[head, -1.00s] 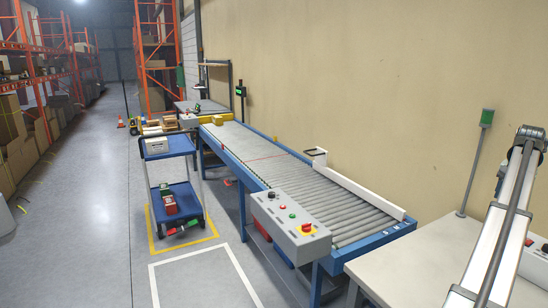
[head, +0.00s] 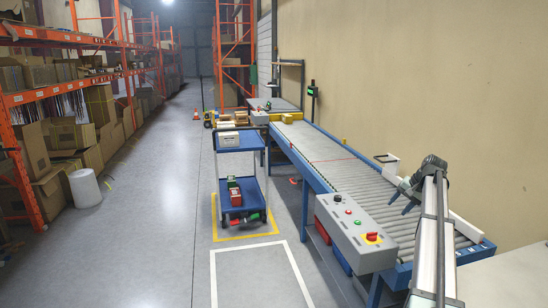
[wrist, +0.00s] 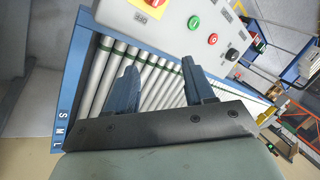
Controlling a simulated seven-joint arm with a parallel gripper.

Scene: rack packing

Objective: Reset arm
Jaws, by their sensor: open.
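My gripper (head: 401,197) is at the end of my arm, over the near part of the roller conveyor (head: 355,185) in the head view. In the wrist view my gripper (wrist: 160,68) has its two dark fingers spread apart, with only conveyor rollers visible between them. It is open and empty. The fingers seem to be above the rollers without touching them.
A grey control box (head: 350,228) with buttons sits on the conveyor's near side; it also shows in the wrist view (wrist: 190,25). A blue cart (head: 239,185) with several items stands left of the conveyor. Shelves with boxes (head: 90,105) line the left.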

